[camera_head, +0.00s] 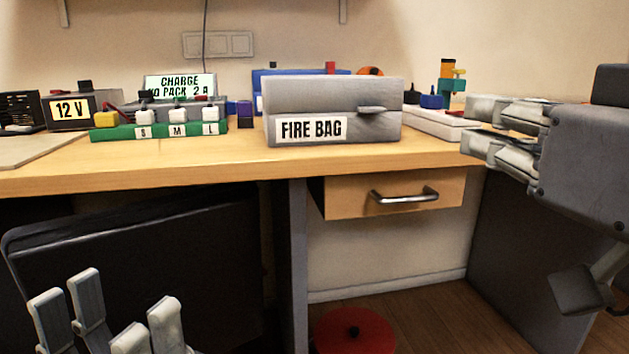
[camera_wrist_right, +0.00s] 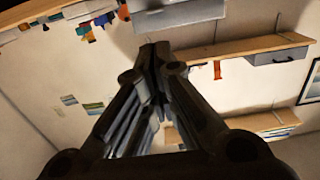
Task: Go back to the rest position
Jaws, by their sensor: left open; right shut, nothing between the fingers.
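My left gripper (camera_head: 108,318) is at the lower left of the head view, below the table's front edge. Its fingers are spread and nothing is between them. My right gripper (camera_head: 478,128) comes in from the right, in front of the table's right end. Its fingers are closed together and empty. In the right wrist view the right gripper (camera_wrist_right: 152,60) also shows with its fingers together, and the room behind it appears tilted.
A grey box labelled FIRE BAG (camera_head: 350,92) stands on the wooden table (camera_head: 230,163). A green strip marked S, M, L (camera_head: 160,131) and a 12 V unit (camera_head: 85,108) are at left. A drawer (camera_head: 345,196) is below. A black panel (camera_head: 150,245) stands behind my left gripper.

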